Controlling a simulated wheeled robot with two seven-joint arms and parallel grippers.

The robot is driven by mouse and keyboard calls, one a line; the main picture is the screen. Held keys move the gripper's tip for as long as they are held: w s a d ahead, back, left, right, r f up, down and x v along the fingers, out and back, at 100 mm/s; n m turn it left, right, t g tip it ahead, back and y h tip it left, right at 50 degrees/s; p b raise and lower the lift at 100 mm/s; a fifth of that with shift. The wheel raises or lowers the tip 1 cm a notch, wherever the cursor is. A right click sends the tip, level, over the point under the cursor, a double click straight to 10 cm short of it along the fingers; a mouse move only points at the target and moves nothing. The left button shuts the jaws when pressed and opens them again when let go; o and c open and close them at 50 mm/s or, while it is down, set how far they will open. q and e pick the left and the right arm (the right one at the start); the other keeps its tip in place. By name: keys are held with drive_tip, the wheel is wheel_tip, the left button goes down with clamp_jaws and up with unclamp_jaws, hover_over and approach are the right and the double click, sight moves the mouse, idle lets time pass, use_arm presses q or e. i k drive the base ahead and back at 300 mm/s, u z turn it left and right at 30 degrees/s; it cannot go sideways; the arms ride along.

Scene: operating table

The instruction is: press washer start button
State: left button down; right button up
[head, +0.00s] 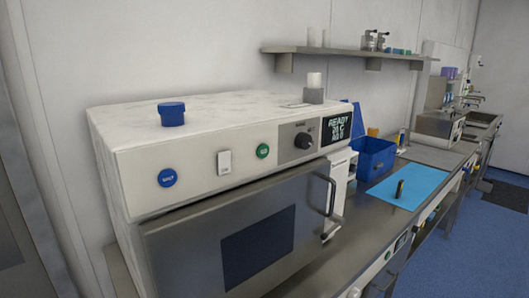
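A white box-shaped machine (200,140) with a closed grey door (240,240) stands on the steel counter. Its front panel has a round blue button (167,178) with blurred lettering, a white rocker switch (224,161), a round green button (263,151), a black knob (304,141) and a lit display (338,127) whose top line reads READY. A second panel with a small green button (388,256) shows below the counter's front edge, at lower right. I cannot tell from labels which machine is the washer. Neither of my grippers is in view.
A blue cup-like object (172,114) sits on top of the machine. A blue bin (375,158) and a light blue mat (408,185) with a dark object (400,189) on it lie to the right. The door handle (331,195) sticks out.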

sight(262, 150)
drive_tip(key=z, duration=1.9)
drive_tip(key=i, duration=1.25)
drive_tip(key=u, duration=3.25)
